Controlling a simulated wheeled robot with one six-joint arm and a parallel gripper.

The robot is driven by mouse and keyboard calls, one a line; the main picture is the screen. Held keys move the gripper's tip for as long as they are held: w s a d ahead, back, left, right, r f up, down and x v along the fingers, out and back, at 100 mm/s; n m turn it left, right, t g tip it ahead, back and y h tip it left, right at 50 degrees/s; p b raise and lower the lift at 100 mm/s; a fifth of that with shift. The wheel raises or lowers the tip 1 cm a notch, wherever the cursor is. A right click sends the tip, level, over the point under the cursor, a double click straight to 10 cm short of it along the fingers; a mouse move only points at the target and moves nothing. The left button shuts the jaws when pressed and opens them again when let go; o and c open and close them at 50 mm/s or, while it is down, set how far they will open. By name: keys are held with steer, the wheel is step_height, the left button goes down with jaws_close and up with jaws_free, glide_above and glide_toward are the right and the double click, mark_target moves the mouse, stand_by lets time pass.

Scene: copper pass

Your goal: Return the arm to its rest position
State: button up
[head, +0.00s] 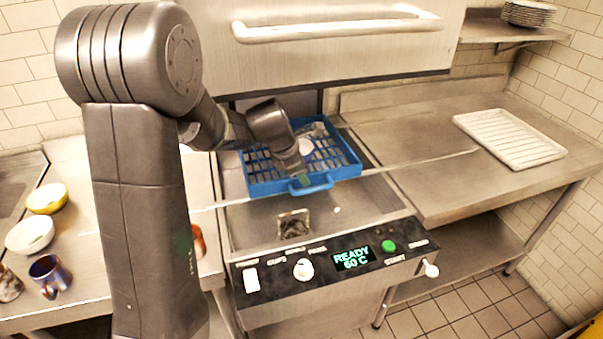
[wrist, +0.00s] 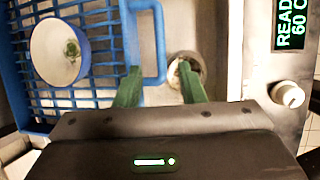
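My arm rises at the left of the head view and reaches over the blue dish rack (head: 345,172). My gripper (head: 302,180) is above the rack's front side, near its handle. In the wrist view the two green fingers of my gripper (wrist: 158,84) stand apart with nothing held between them. A white bowl (wrist: 61,50) with green and brown marks lies in the rack, to the left of the fingers. In the head view the bowl (head: 304,146) is partly hidden behind my wrist.
A control panel (head: 330,262) reads "READY 60 C". The raised hood (head: 345,50) is above. Bowls (head: 46,198) and cups (head: 50,275) stand at left. A white tray (head: 510,138) lies on the right counter, otherwise clear.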

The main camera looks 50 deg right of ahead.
mark_target(307, 190)
steer(key=x, duration=0.7)
steer(key=shift+d+f+p, duration=0.1)
steer(key=shift+f+p, duration=0.25)
steer(key=shift+p, duration=0.05)
steer(key=shift+w, duration=0.2)
steer(key=shift+w+a+r, duration=0.1)
steer(key=shift+w+a, duration=0.1)
steer(key=shift+a, duration=0.5)
steer(key=shift+d, duration=0.15)
